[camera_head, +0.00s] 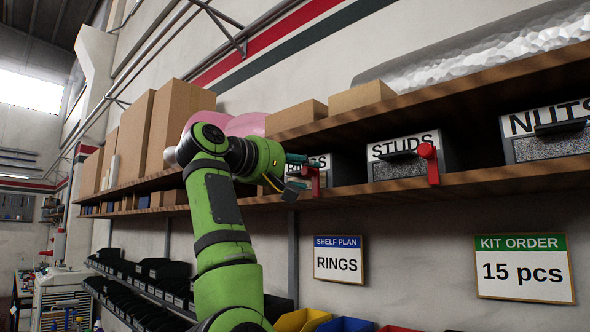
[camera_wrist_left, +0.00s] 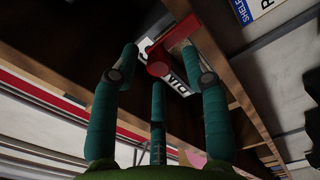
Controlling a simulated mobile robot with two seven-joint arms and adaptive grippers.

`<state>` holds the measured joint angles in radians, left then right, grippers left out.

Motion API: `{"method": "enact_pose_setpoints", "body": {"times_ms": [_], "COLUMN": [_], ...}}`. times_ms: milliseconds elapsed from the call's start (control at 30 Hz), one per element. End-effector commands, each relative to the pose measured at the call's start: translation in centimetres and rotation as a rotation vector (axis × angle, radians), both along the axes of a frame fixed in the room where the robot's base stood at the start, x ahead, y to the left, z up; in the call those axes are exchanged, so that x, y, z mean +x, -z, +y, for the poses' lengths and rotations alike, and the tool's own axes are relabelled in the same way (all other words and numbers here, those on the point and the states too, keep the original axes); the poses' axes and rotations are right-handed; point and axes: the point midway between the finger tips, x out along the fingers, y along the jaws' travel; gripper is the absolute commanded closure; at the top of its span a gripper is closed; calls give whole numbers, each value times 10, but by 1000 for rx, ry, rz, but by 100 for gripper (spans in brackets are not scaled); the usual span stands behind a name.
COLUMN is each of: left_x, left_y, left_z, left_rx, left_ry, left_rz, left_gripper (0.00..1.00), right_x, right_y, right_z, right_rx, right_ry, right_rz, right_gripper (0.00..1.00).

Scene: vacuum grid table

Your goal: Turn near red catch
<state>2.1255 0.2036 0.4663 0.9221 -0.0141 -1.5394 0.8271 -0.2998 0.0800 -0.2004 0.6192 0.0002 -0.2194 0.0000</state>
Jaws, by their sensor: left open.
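A red catch (camera_head: 313,178) hangs at the front of the rings drawer, whose label (camera_head: 321,161) is partly hidden by my gripper. My left gripper (camera_head: 297,172) is at this catch with its teal fingers open. In the left wrist view the same red catch (camera_wrist_left: 175,45) lies ahead, between and beyond the spread fingers of my gripper (camera_wrist_left: 168,75). I cannot tell whether a finger touches it. A second red catch (camera_head: 430,163) hangs upright at the right of the STUDS drawer (camera_head: 396,158). My right gripper is out of view.
The drawers sit between an upper shelf board (camera_head: 440,113) and a lower shelf board (camera_head: 500,181). A NUTS drawer (camera_head: 548,145) is at the right. Cardboard boxes (camera_head: 175,118) and a pink object (camera_head: 245,124) are by my arm. Coloured bins (camera_head: 345,324) stand below.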

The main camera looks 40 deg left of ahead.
Motion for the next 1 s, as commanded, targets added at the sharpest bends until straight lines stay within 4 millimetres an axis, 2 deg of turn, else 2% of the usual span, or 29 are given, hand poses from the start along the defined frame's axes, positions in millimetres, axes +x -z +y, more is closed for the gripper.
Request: {"method": "enact_pose_setpoints", "body": {"times_ms": [167, 500, 633, 800, 1000], "left_x": [-14, -83, -104, -117, -119], "left_y": [-1, -1, -1, 0, 0], "left_z": [2, 8, 9, 10, 10], "left_rx": [0, 0, 0, -1, -1], "left_ry": [-2, -3, -3, -1, 0], "left_rz": [-4, -4, -4, -2, 0], "left_gripper": [54, 54, 54, 54, 54], "right_x": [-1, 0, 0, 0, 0], "right_y": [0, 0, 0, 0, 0], "right_z": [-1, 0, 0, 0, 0], "right_rx": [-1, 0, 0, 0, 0], "right_ry": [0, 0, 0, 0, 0], "right_rz": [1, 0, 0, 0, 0], "right_gripper": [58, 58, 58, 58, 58]}}
